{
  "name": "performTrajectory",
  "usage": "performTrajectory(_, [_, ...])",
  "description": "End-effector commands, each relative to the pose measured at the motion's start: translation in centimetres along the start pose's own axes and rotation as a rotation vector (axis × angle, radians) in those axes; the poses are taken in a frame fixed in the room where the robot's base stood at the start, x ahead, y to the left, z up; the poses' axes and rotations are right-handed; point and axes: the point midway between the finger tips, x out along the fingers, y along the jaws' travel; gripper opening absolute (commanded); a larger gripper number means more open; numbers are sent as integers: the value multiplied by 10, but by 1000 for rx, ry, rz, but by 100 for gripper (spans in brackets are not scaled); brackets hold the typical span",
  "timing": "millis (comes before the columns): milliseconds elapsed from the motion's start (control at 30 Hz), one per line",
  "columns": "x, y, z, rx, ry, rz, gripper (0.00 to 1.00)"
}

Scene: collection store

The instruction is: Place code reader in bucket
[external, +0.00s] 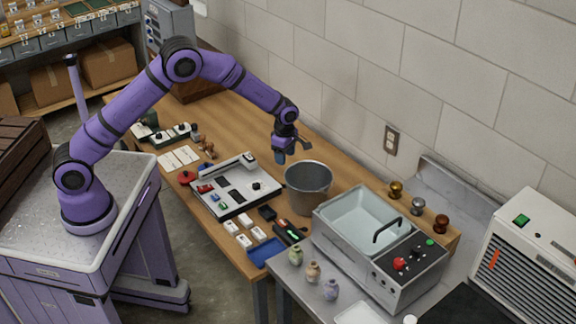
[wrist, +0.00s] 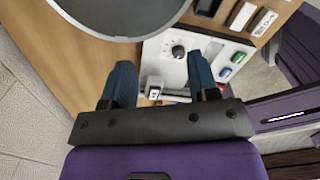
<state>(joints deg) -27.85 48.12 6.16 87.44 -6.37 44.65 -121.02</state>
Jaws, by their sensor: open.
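A grey bucket (external: 306,196) stands upright on the wooden table, right of centre in the external view. Its rim (wrist: 127,38) shows at the top of the wrist view. A dark handheld device with a green lit strip (external: 291,234) lies in front of the bucket; it looks like the code reader, but I cannot be sure. My gripper (external: 284,157) is above the table, behind and left of the bucket. In the wrist view my gripper (wrist: 160,82) has its two blue fingers apart with nothing held between them.
A white panel device (external: 238,188) lies left of the bucket. White cards (external: 244,240), a small black block (external: 267,213) and a blue tray (external: 267,252) are in front. A metal sink unit (external: 335,235) stands right, with small vases (external: 313,272) before it. The wall is close behind.

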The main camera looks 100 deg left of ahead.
Motion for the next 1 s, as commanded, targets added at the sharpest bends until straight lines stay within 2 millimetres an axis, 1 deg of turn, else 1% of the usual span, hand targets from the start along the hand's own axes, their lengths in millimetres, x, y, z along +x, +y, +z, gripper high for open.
performTrajectory(33, [-12,0,0,0,-2,4,55])
performTrajectory(300, [-65,0,0,0,-2,4,55])
performTrajectory(433, [-83,0,0,0,-2,3,55])
performTrajectory(667, [-102,-3,1,15,-4,3,55])
performTrajectory(767, [-120,-14,3,75,-15,10,55])
performTrajectory(833, [-139,-29,6,152,-28,20,55])
performTrajectory(967, [-181,-66,8,342,-55,43,55])
performTrajectory(1000, [-194,-79,8,405,-62,51,55])
